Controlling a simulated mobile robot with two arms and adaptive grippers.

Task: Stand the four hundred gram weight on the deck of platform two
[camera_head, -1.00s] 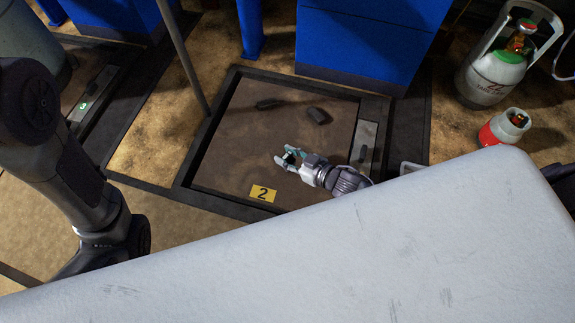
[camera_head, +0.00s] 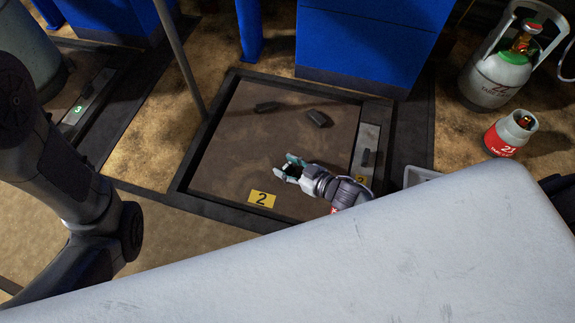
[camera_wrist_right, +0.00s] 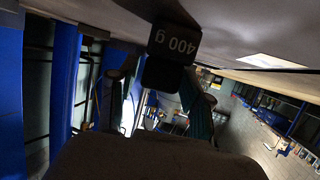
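Platform two (camera_head: 230,165) is a square brown deck in a dark frame in the floor, with a yellow "2" label on its near side. My right gripper (camera_head: 289,168) is over the near right part of the deck in the head view. The dark four hundred gram weight (camera_wrist_right: 174,42) is at its fingers in the right wrist view, its "400 g" marking upside down. The fingers appear closed on it; one contact is hard to see. I cannot tell the height above the deck. My left arm is at the left; its gripper is out of view.
A blue cabinet (camera_head: 365,45) stands behind, a pole (camera_head: 180,60) at the left, gas cylinders (camera_head: 510,133) at the right.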

